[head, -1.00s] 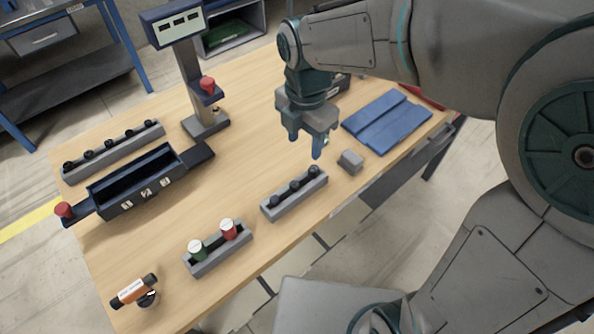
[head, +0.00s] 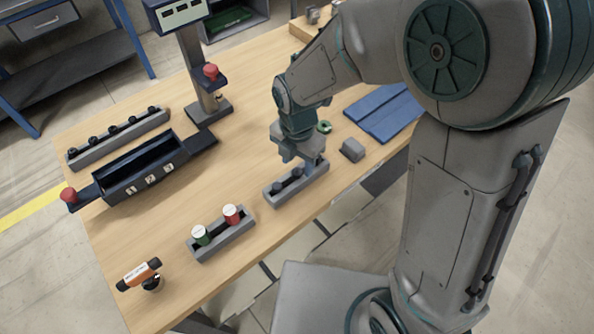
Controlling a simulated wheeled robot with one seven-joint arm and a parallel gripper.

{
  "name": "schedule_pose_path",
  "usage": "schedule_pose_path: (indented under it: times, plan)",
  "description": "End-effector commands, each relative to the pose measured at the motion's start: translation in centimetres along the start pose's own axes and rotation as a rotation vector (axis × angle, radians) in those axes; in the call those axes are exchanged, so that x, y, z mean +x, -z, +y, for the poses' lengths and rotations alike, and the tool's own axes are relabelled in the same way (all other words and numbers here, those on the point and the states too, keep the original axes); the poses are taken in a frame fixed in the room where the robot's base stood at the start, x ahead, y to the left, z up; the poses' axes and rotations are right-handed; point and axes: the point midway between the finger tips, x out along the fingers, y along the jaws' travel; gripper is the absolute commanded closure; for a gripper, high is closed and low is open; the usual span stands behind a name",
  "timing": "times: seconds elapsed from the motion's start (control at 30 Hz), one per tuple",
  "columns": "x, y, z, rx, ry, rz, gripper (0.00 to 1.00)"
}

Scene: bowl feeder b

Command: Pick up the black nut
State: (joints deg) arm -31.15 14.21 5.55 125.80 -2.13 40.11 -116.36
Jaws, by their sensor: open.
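My gripper (head: 302,165) is open and points down over the right end of a small grey rack (head: 270,202) near the table's front edge. Two small dark parts show in this rack, one at its left (head: 278,187) and one near its middle (head: 297,174); they may be black nuts, but their shape is too small to tell. The gripper hides the rack's right end, including any part between the fingers. A longer grey rack (head: 119,139) at the back left holds several small black round parts.
A holder (head: 224,241) with green and red capped parts stands left. A dark numbered bin (head: 146,170), a post with display (head: 200,75) and an orange tool (head: 139,274) also stand on the table.

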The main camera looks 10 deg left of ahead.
Motion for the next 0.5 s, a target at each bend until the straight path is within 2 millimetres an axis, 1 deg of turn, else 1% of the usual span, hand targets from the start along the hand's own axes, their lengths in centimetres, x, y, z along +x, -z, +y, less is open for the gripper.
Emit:
schedule_pose_path:
  times: [0.1, 0.2, 0.3, 0.5]
  plan:
    - [1.6, 0.1, 0.0, -0.001, 0.003, 0.002, 0.53]
    - [2.5, 0.1, 0.0, -0.001, 0.002, 0.001, 0.53]
    - [2.9, 0.1, 0.0, 0.0, 0.001, 0.0, 0.53]
    - [2.9, 0.1, 0.0, 0.0, -0.001, 0.0, 0.53]
